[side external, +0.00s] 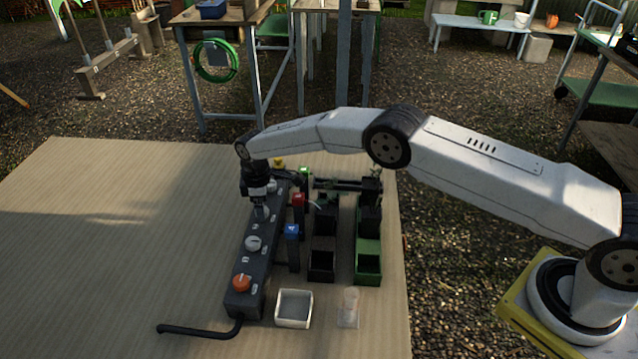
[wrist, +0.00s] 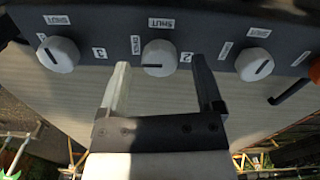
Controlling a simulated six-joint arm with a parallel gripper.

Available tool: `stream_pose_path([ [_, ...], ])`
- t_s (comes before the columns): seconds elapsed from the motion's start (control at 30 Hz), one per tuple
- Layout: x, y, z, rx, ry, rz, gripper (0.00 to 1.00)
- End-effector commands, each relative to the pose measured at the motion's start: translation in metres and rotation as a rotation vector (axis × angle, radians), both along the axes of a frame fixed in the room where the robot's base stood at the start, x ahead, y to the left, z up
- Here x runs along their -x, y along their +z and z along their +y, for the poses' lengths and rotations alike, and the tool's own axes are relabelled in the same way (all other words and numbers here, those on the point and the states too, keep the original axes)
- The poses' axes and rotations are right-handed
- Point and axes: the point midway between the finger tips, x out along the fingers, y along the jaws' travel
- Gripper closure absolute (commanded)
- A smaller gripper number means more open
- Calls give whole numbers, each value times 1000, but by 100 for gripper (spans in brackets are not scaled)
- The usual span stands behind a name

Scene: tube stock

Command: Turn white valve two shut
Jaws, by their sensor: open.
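A dark valve box (side external: 238,303) lies on the table with a row of knobs. In the wrist view the middle white knob (wrist: 158,58) has a "2" to its right, "SHUT" above it and "OPEN" to its left. Its dark pointer line lies level, towards the left. In the side view valve two (side external: 262,214) is just below my gripper (side external: 258,200). My gripper (wrist: 160,64) is open, one finger on each side of valve two in the wrist view. I cannot tell whether the fingers touch it.
White knobs stand left (wrist: 58,54) and right (wrist: 254,64) of valve two. An orange knob (side external: 242,283) is at the near end. Coloured blocks, black and green bins (side external: 368,265), a white tray (side external: 293,310) and a clear container (side external: 348,306) stand right. The table's left is clear.

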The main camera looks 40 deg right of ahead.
Motion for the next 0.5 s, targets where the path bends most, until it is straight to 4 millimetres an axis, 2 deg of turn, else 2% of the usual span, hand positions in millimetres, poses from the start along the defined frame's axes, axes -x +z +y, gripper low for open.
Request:
stream_pose_path([
  [0.2,0,-9,0,1,0,-1,16],
  [0.47,0,-10,0,1,0,-1,16],
  [0.5,0,-10,0,1,0,-1,25],
])
